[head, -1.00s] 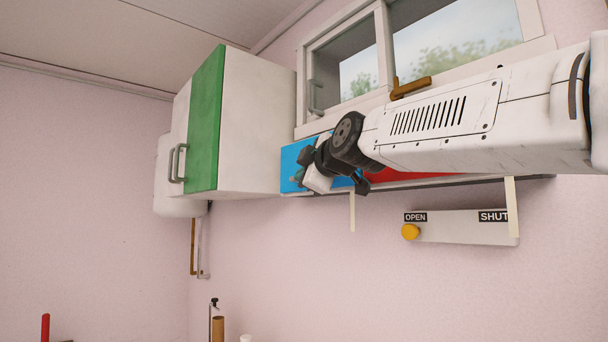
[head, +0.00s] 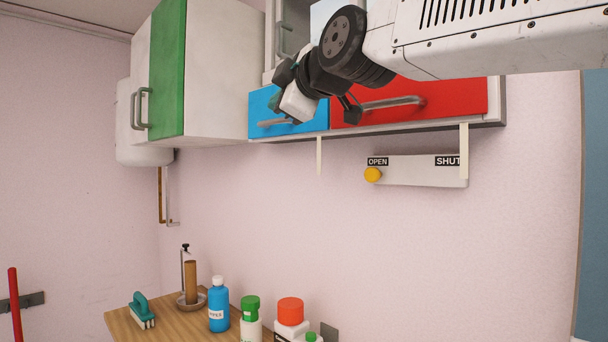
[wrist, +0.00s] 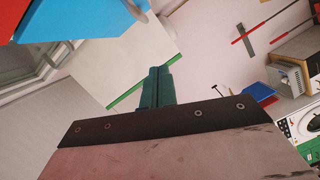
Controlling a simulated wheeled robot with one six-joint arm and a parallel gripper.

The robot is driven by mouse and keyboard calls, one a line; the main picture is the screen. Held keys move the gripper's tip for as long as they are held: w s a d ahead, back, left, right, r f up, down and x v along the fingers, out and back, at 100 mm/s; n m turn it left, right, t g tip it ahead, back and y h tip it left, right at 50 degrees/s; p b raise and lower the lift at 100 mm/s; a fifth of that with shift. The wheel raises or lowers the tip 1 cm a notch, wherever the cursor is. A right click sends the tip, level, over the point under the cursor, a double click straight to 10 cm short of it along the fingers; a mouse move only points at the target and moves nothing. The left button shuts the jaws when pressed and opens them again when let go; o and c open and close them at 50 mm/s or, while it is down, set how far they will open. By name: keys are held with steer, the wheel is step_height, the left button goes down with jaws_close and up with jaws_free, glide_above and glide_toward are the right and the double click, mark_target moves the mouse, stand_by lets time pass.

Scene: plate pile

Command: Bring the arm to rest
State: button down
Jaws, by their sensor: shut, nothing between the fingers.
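My gripper (head: 277,98) is in the upper middle of the head view, in front of the blue drawer front (head: 262,103). Its arm is raised and reaches in from the upper right, across the red drawer front (head: 440,102). In the wrist view, the teal fingers (wrist: 157,88) stand together, shut and empty. Whether the gripper touches the blue drawer front cannot be told.
A wall cabinet with a green edge (head: 168,75) hangs on the left. A panel marked OPEN and SHUT (head: 420,172) has a yellow knob at its left end. Below, a wooden counter (head: 180,322) holds a brush (head: 141,309), a blue bottle (head: 218,305) and other containers.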

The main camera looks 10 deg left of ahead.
steer(key=s+d+f+m+g+h, duration=0.3)
steer(key=d+f+m, duration=0.2)
steer(key=f, duration=0.6)
steer(key=s+d+f+m+g+h, duration=0.35)
steer(key=d+f, duration=0.25)
steer(key=f, duration=0.6)
steer(key=s+d+f+m+g+h, duration=0.2)
steer(key=s+d+f+m, duration=0.4)
steer(key=s+d+f, duration=0.4)
steer(key=s+d+f+m+g+h, duration=0.2)
steer(key=s+d+f+m, duration=0.4)
steer(key=s+d+f, duration=0.5)
steer(key=s+d+g, duration=0.1)
steer(key=d, duration=0.4)
steer(key=shift+s+d+m, duration=0.15)
steer(key=shift+d+m, duration=0.05)
steer(key=shift+m, duration=0.15)
